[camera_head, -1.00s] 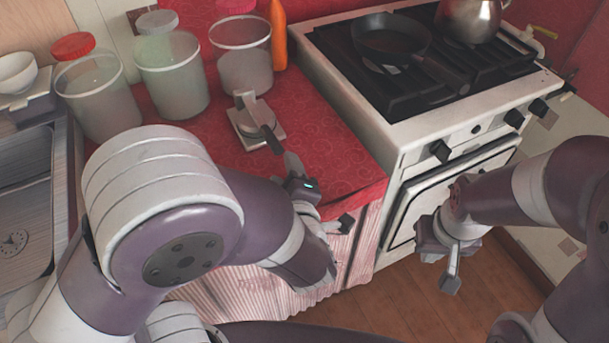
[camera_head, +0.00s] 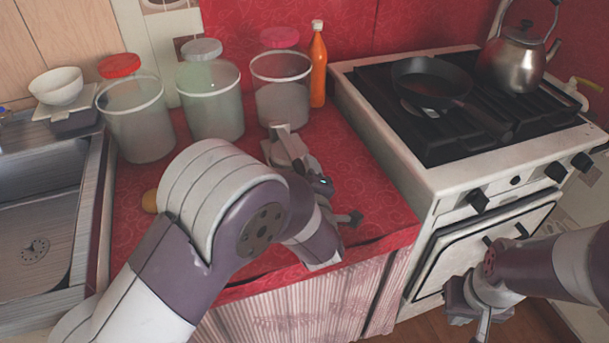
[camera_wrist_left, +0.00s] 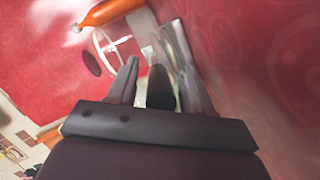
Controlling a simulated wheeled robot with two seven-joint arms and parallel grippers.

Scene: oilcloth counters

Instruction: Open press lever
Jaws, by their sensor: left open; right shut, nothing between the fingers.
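The press (camera_head: 281,143) is a small light-grey device on the red counter, partly hidden by my left arm in the head view. My left gripper (camera_head: 303,162) is at the press, its fingers pointing to it. In the left wrist view, my left gripper (camera_wrist_left: 160,82) is open, and the dark press lever (camera_wrist_left: 160,90) appears between its fingers. I cannot tell whether a finger touches it. The pale press body (camera_wrist_left: 178,55) shows beyond. My right gripper (camera_head: 482,322) is shut and empty, low in front of the oven, cut by the bottom edge.
Clear jars (camera_head: 212,105) and an orange bottle (camera_head: 318,68) stand behind the press. A stove (camera_head: 455,170) with a black pan (camera_head: 432,80) and a kettle (camera_head: 518,58) is at the right. A sink (camera_head: 40,215) is at the left. The red counter (camera_head: 375,190) right of the press is clear.

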